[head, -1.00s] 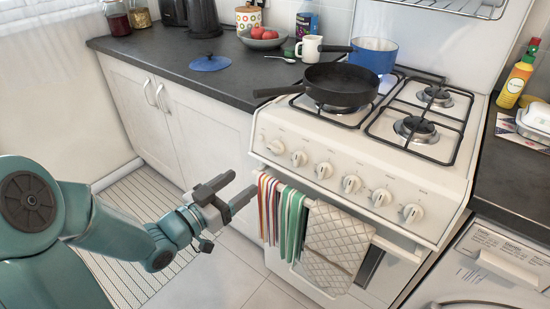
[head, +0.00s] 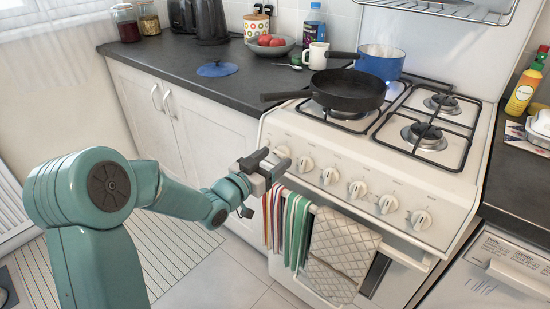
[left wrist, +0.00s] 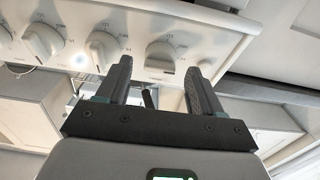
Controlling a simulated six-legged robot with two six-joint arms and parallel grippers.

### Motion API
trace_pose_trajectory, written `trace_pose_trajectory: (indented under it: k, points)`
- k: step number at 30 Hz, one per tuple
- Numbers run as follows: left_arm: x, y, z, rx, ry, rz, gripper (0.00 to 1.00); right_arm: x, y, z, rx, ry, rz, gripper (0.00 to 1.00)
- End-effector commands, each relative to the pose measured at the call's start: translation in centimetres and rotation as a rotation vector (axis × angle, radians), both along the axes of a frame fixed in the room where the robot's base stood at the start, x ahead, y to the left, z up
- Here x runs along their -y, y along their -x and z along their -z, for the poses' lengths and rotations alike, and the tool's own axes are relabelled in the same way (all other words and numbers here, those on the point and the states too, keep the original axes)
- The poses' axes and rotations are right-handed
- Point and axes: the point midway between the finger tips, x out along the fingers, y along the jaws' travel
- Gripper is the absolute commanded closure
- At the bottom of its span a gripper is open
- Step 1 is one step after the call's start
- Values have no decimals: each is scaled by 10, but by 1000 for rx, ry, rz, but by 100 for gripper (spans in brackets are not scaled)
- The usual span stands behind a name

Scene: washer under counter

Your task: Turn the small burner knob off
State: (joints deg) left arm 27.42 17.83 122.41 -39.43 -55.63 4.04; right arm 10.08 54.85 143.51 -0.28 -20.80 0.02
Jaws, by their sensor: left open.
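A row of several white knobs (head: 357,190) runs along the cooker's front panel. I cannot read which knob is for the small burner. My left gripper (head: 271,164) is open and empty in front of the panel's left end, beside the leftmost knob (head: 282,152) and partly overlapping it. In the left wrist view the two dark fingers (left wrist: 158,86) point at the panel, and one knob (left wrist: 160,57) shows just beyond the gap between them. No contact with a knob is visible. My right gripper is out of view.
A black frying pan (head: 346,90) and a blue pot (head: 380,64) stand on the hob. Striped towels (head: 296,225) and a quilted cloth (head: 340,255) hang from the oven rail just below the gripper.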

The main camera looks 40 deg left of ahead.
Motion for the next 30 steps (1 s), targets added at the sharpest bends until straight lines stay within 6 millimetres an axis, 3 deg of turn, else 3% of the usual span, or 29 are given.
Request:
trace_pose_trajectory:
  k: [4, 13, 18, 30]
  points:
    - [1, -12, 0, 0, 1, 0, 34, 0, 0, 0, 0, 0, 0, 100]
    - [1, -14, 0, -1, 1, -1, 34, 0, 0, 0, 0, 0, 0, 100]
    - [1, -14, 0, -1, 1, 0, 89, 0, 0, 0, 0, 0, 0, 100]
    - [1, -14, 3, 5, -57, 14, 90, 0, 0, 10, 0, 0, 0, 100]
